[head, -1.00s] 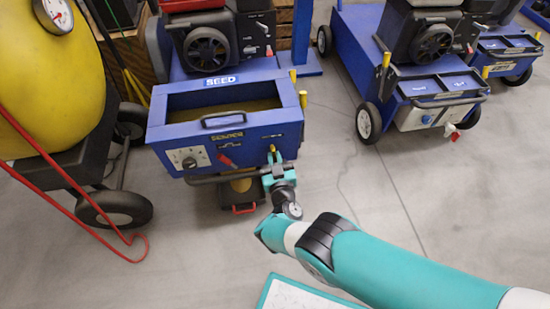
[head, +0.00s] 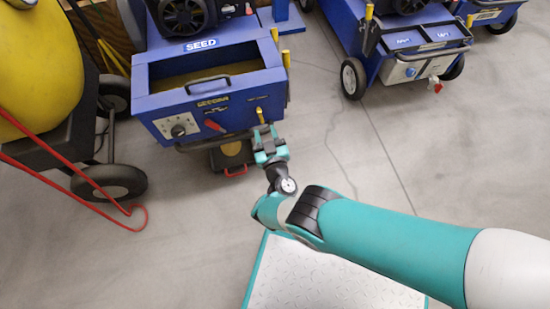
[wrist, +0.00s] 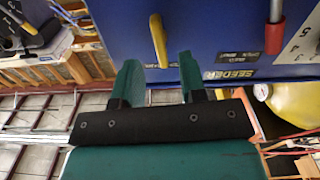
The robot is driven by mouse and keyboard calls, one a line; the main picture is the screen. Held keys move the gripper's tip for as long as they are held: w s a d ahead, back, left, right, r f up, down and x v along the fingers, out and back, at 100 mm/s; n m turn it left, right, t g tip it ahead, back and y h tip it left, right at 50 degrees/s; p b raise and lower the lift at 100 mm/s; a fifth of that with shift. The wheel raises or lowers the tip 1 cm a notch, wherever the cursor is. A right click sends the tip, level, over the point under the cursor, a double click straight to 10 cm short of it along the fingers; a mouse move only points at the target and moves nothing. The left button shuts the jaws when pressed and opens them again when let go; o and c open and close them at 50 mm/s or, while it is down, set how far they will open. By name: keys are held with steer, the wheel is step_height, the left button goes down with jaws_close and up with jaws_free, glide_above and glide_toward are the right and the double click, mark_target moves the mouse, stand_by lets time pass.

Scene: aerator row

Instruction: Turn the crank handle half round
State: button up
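A yellow handle (head: 260,115) stands out from the front of the blue seeder box (head: 222,112), at its right end; I take it as the crank handle. It also shows in the wrist view (wrist: 158,42), just beyond my fingers and a little left of the middle of the gap. My gripper (head: 268,137) is in front of the box's lower right, close to the handle. In the wrist view my gripper (wrist: 159,82) has its two green fingers apart with nothing between them. I cannot tell the exact distance to the handle.
A red lever (head: 213,125) and a dial (head: 178,130) sit left of the handle on the same front. A dark bar (head: 205,143) runs along below. A yellow tank (head: 40,60) stands left, with a red hose. Another blue machine (head: 405,50) stands right. Floor between is clear.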

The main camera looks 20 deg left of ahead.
steer(key=p+v, duration=0.5)
steer(key=v, duration=0.7)
steer(key=shift+s, duration=0.25)
